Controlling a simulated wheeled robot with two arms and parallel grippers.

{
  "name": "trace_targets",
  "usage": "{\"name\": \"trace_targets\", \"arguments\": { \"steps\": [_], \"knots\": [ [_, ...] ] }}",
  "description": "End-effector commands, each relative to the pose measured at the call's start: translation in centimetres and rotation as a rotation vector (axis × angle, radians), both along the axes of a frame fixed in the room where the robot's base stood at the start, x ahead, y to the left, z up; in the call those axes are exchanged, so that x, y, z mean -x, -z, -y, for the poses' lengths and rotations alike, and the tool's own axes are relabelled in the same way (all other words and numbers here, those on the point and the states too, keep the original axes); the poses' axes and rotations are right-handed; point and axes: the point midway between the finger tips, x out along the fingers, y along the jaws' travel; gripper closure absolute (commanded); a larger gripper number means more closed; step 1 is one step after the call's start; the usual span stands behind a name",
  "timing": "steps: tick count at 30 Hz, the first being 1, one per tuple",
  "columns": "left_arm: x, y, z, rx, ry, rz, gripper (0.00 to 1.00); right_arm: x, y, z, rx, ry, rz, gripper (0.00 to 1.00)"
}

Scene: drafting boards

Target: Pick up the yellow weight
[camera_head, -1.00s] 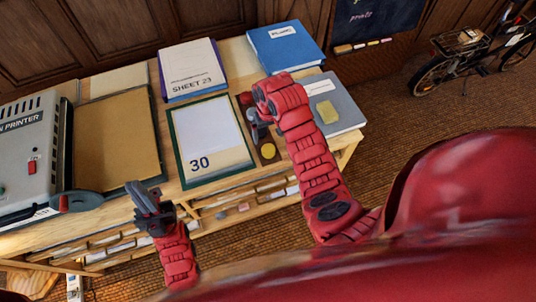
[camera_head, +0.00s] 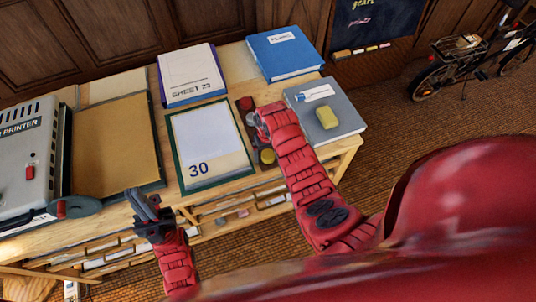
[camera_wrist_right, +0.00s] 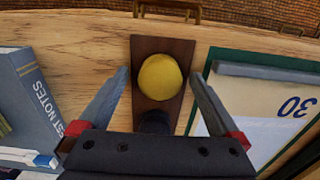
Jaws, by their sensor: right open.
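The yellow weight (camera_head: 267,156) is a round yellow piece at the near end of a narrow brown wooden strip (camera_wrist_right: 150,48). In the head view my right forearm partly covers it. In the right wrist view the yellow weight (camera_wrist_right: 160,77) shows whole, between the two spread fingers. My right gripper (camera_wrist_right: 158,80) is open and empty, with a visible gap on each side of the weight. In the head view my right gripper (camera_head: 258,128) is over the strip. My left gripper (camera_head: 146,204) is at the table's front edge, away from the weight; its jaw gap is unclear.
A dark round piece (camera_wrist_right: 153,122) stands on the strip beside the yellow weight. A green-framed sheet marked 30 (camera_head: 208,142) lies left of the strip. A grey book (camera_head: 343,122) with a yellow block (camera_head: 326,117) lies right. A printer (camera_head: 28,150) stands far left.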

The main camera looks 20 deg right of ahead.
Motion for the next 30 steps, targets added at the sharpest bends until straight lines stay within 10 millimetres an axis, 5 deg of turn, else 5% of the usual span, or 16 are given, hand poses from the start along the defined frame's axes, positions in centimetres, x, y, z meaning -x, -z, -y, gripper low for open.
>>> {"name": "trace_targets", "arguments": {
  "steps": [5, 21, 30],
  "knots": [
    [0.00, 0.04, 0.00, 0.000, 0.000, 0.000, 1.00, -0.03, 0.02, 0.00, 0.000, 0.000, 0.001, 0.03],
    [0.00, 0.04, 0.00, 0.000, 0.000, 0.000, 1.00, -0.03, 0.00, -0.01, 0.000, 0.000, 0.001, 1.00],
    [-0.01, 0.02, 0.00, 0.000, 0.000, 0.000, 1.00, -0.06, -0.04, 0.00, 0.000, 0.000, 0.001, 1.00]
  ]
}}
